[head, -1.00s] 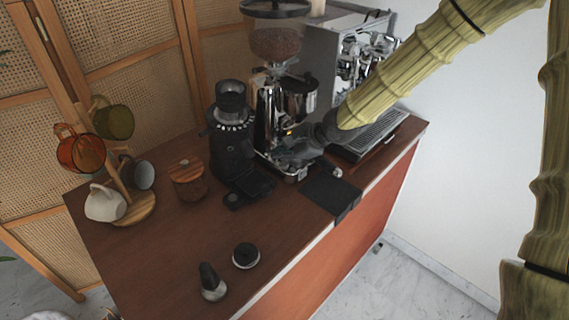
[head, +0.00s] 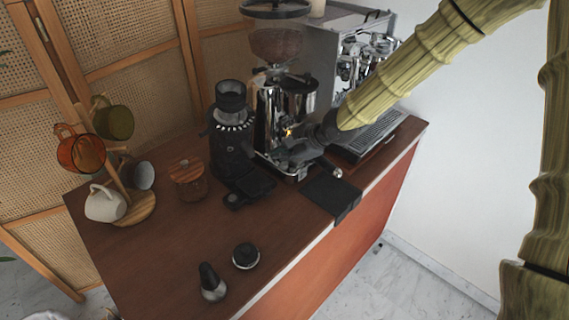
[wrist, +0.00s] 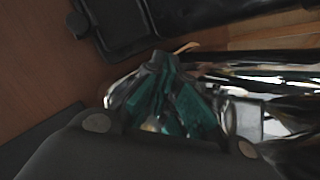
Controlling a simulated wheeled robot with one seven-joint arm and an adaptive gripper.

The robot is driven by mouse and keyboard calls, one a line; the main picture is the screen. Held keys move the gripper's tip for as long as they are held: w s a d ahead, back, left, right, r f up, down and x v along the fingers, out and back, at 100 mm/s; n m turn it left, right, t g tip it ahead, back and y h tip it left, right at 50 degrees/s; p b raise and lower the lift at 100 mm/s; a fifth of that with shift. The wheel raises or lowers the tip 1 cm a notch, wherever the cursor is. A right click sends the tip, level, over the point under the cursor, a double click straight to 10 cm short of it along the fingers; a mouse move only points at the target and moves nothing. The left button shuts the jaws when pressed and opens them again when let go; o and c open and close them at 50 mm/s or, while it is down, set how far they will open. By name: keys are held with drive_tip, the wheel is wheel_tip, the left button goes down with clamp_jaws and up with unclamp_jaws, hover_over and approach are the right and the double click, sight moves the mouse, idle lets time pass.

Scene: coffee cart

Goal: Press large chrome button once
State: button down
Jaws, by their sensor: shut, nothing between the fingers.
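My gripper (head: 290,148) is shut and empty, low in front of the chrome coffee grinder (head: 283,103) with the bean hopper on top. In the wrist view its teal fingertips (wrist: 168,100) are together, close to shiny chrome surfaces (wrist: 270,75) of the grinder. I cannot tell whether they touch. A small orange glint (head: 289,131) shows on the grinder just above the gripper. I cannot make out the large chrome button clearly in either view; the gripper may cover it.
The black grinder (head: 232,140) stands left of the chrome one. The espresso machine (head: 365,50) is behind right. A black mat (head: 331,195) lies at the front edge. A lidded jar (head: 187,180), mug tree (head: 132,205) and tamper (head: 211,283) are left and front.

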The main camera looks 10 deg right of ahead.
sight(283, 165)
drive_tip(key=shift+f, duration=0.2)
drive_tip(key=shift+f, duration=0.25)
drive_tip(key=shift+f, duration=0.4)
idle(1.1)
drive_tip(key=shift+r+p, duration=0.85)
drive_tip(key=shift+p, duration=0.3)
drive_tip(key=shift+r, duration=0.1)
drive_tip(key=shift+r+p, duration=2.3)
drive_tip(key=shift+r, duration=0.15)
